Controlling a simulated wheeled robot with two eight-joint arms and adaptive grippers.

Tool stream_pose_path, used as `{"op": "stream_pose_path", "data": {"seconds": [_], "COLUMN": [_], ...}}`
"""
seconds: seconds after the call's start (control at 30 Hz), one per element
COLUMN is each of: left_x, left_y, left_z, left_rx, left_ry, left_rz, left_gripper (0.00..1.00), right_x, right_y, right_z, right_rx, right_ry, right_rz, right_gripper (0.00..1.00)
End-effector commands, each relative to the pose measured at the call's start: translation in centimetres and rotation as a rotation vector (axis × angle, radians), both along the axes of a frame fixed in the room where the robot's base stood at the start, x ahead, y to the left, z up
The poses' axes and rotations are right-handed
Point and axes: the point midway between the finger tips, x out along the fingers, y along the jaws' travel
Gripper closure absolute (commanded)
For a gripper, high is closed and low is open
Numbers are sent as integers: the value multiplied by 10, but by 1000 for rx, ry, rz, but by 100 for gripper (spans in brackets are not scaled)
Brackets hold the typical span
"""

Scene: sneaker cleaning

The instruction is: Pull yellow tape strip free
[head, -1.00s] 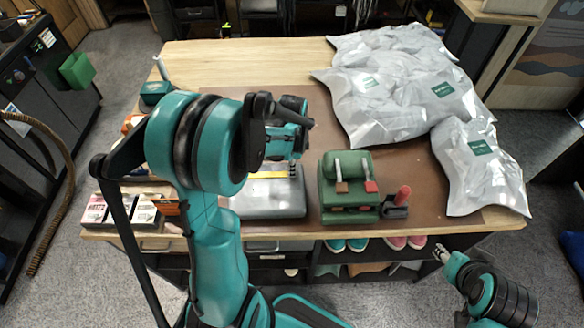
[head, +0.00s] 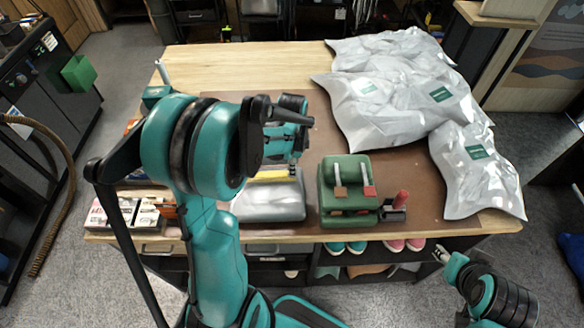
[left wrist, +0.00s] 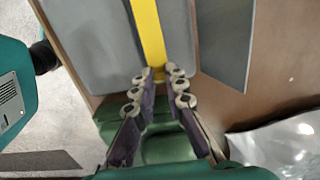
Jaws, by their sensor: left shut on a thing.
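The yellow tape strip (head: 272,175) lies across the grey block (head: 268,205) on the brown mat. In the left wrist view the strip (left wrist: 149,35) runs straight from the top edge to between my left fingertips. My left gripper (head: 292,168) is shut on the strip's near end; it also shows in the left wrist view (left wrist: 159,78). My left arm hides part of the block and the strip's far end in the head view. My right gripper (head: 442,253) is low at the right, off the table's front edge, too small to judge its jaws.
A green rack with brushes (head: 345,185) stands right of the block, with a red-handled tool (head: 395,205) beside it. Silvery bags (head: 400,95) fill the table's right side. Small boxes (head: 135,210) sit at the front left. Shoes (head: 345,247) are on the shelf below.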

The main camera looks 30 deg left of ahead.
Motion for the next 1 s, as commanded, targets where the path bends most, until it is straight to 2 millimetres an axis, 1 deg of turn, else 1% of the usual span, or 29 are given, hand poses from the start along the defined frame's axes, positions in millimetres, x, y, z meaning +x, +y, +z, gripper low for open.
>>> {"op": "stream_pose_path", "data": {"seconds": [1.0], "left_x": [0], "left_y": [0], "left_z": [33], "left_rx": [0], "left_ry": [0], "left_rz": [0], "left_gripper": [100], "right_x": [0], "right_y": [0], "right_z": [24], "right_rx": [0], "right_ry": [0], "right_rz": [0], "right_gripper": [60]}}
